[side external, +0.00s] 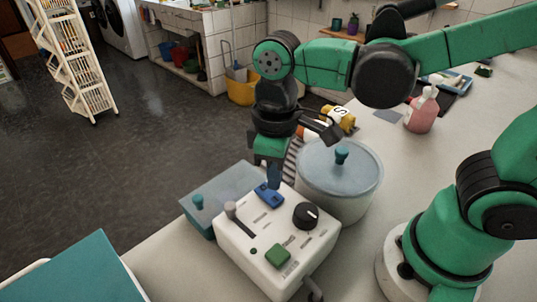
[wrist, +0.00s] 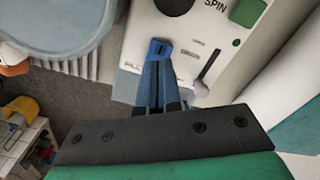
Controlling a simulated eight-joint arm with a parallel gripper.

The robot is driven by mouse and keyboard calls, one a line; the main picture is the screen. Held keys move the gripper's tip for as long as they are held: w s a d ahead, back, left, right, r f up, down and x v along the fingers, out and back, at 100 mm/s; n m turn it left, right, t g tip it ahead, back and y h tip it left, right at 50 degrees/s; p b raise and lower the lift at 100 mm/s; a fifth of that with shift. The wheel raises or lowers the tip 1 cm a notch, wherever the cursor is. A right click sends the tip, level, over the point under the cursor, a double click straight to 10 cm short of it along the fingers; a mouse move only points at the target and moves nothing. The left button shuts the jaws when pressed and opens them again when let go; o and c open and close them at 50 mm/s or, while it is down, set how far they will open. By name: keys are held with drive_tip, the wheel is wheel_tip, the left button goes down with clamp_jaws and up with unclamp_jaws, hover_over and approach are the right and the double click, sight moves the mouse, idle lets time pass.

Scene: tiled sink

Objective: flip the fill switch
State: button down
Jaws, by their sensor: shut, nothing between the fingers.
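A white control box (side external: 262,239) stands on the counter. The blue fill switch (side external: 269,198) is near its back edge. In the wrist view the switch (wrist: 160,46) is close to the fingertips, partly covered by the fingers, beside a partly hidden label. My gripper (side external: 274,179) points down over the back of the box, with its blue fingers shut and nothing held. The fingertips (wrist: 158,62) overlap the switch in the wrist view; I cannot tell whether they touch it. Which way the switch is tipped is unclear.
A lidded grey pot (side external: 340,190) stands close at the right of the box. On the box are a black knob (side external: 306,215), a green button (side external: 277,255) and a grey lever (side external: 232,211). A grey-blue lidded container (side external: 214,188) adjoins the left. A pink soap bottle (side external: 421,112) is farther back.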

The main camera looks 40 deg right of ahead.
sight(275, 198)
drive_tip(key=shift+r, duration=2.1)
drive_tip(key=w+d+m+t, duration=0.1)
drive_tip(key=d+m+t, duration=0.1)
drive_tip(key=d, duration=0.1)
drive_tip(key=w+d+f+m+t, duration=0.1)
drive_tip(key=d+m+t, duration=0.1)
drive_tip(key=d, duration=0.1)
drive_tip(key=d+m+t, duration=0.2)
drive_tip(key=d+t, duration=0.1)
drive_tip(key=shift+w+d+f, duration=0.25)
drive_tip(key=shift+w+f, duration=0.1)
drive_tip(key=shift+w, duration=0.05)
